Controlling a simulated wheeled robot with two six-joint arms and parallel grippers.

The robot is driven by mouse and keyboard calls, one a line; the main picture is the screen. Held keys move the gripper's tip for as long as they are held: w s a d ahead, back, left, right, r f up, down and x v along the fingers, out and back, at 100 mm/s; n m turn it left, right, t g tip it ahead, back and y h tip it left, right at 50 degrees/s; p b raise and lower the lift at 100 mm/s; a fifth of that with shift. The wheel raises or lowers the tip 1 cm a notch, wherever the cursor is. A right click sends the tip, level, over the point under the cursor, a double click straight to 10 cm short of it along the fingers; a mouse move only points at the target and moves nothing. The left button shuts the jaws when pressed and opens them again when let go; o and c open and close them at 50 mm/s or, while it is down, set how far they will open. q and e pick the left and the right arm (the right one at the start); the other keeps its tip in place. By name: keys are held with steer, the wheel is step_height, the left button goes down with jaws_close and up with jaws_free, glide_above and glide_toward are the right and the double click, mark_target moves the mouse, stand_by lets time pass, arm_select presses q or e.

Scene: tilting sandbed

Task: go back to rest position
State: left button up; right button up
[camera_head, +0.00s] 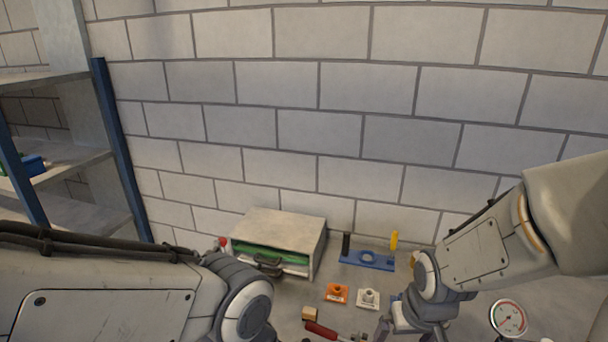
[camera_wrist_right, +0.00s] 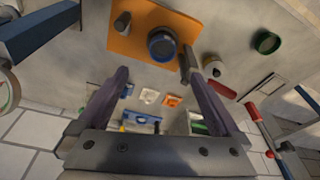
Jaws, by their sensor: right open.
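My right gripper (camera_head: 411,331) hangs low at the bottom right of the head view, over the bench, partly cut off by the lower edge. In the right wrist view its two dark fingers (camera_wrist_right: 162,82) are spread apart with nothing held between them. My left arm comes in from the left in the head view, bent down at its wrist joint. Its gripper is out of the picture.
A grey box (camera_head: 285,225) with a green-filled drawer stands by the wall. A blue fixture (camera_head: 367,260), an orange block (camera_head: 337,293), a white block (camera_head: 368,299), a red-handled tool (camera_head: 320,330) and a gauge (camera_head: 508,318) are nearby. An orange board (camera_wrist_right: 130,45) shows in the wrist view.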

steer(key=s+a+n+g+y+b, duration=0.1)
steer(key=s+a+n+b, duration=0.4)
steer(key=s+a, duration=0.8)
steer(key=shift+s+f+n+g, duration=0.15)
steer(key=shift+s+n+g, duration=0.1)
steer(key=shift+n+g, duration=0.7)
steer(key=shift+a, duration=0.1)
